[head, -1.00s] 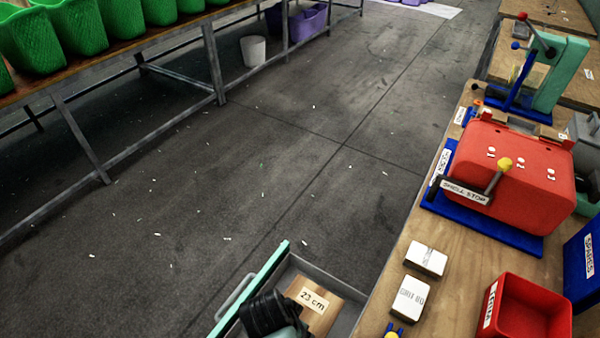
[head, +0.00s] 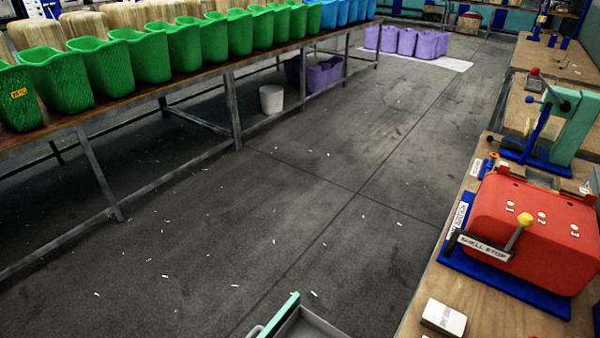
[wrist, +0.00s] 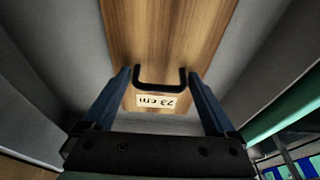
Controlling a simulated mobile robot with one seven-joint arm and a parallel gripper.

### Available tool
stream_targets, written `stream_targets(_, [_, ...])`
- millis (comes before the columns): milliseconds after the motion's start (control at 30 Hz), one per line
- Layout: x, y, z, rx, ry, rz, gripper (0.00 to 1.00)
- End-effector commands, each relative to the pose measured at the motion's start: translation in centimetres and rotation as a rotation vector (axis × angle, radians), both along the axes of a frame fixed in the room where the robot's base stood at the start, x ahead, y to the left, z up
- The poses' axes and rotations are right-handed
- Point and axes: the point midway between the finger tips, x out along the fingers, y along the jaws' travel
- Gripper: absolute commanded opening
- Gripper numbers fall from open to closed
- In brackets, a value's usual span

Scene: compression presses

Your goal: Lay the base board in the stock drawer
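The base board (wrist: 175,35), a wooden panel labelled "23 cm" with a black handle (wrist: 160,88), shows in the wrist view. It is inside the grey-walled stock drawer (wrist: 65,50); I cannot tell whether it rests fully on the floor. My gripper (wrist: 160,74) is over the board, its two blue fingers one at each end of the handle. The fingers are very close to the handle, but whether they press on it is unclear. In the head view only the far corner of the drawer (head: 310,325) shows at the bottom edge; board and gripper are out of that view.
On the right, the wooden bench (head: 440,290) carries a red press (head: 530,225) labelled "SHELL STOP", a green and blue press (head: 565,125) and a white-topped block (head: 444,317). A rack of green bins (head: 100,65) stands left. The floor (head: 250,230) between is clear apart from small scraps.

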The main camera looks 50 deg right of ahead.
Motion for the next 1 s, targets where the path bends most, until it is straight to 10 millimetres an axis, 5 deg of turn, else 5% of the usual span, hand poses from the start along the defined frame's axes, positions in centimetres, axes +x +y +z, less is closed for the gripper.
stream_targets(367, [0.0, 0.1, 0.7, -0.001, -0.001, 0.001, 1.00])
stream_targets(1000, [-0.2, 3.0, 11.3, -0.002, -0.001, 0.000, 1.00])
